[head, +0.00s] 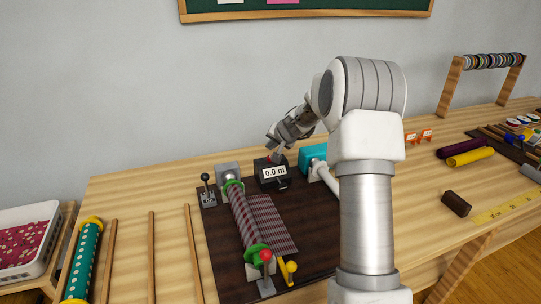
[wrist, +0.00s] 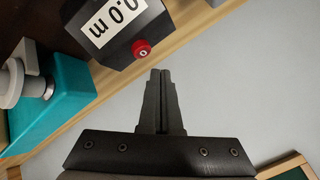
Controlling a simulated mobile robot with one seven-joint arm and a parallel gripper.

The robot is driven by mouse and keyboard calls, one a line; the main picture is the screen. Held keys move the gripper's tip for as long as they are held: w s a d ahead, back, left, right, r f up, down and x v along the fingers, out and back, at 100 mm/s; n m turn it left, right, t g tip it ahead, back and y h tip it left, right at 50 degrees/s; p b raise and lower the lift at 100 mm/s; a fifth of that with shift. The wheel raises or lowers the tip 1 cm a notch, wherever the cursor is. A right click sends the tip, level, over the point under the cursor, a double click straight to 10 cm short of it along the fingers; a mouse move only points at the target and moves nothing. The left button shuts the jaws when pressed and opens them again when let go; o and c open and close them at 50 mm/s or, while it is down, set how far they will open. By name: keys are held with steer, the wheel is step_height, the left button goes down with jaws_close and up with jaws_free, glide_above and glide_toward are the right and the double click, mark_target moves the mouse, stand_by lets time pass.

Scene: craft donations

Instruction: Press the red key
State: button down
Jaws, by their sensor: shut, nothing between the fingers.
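The red key (wrist: 141,48) is a small round red button on the dark counter box (wrist: 120,22), whose white label reads 0.0 m. In the head view the counter box (head: 284,184) stands at the back of the dark board. My gripper (wrist: 160,72) is shut and empty, its fingertips just beside the red key in the wrist view, with a small gap showing in the picture. Whether they are above it or level with it I cannot tell. In the head view my gripper (head: 275,148) is over the box's top and largely hides the key.
A teal block (head: 311,153) stands right of the counter box. A checked fabric roll (head: 243,215), a small black-knobbed lever (head: 206,186) and a red-knobbed lever (head: 266,256) are on the board (head: 222,263). Wooden rods lie left; a brown block (head: 455,203) lies right.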

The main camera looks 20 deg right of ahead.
steer(key=shift+r+p, duration=0.95)
steer(key=shift+r, duration=0.85)
steer(key=shift+r, duration=0.1)
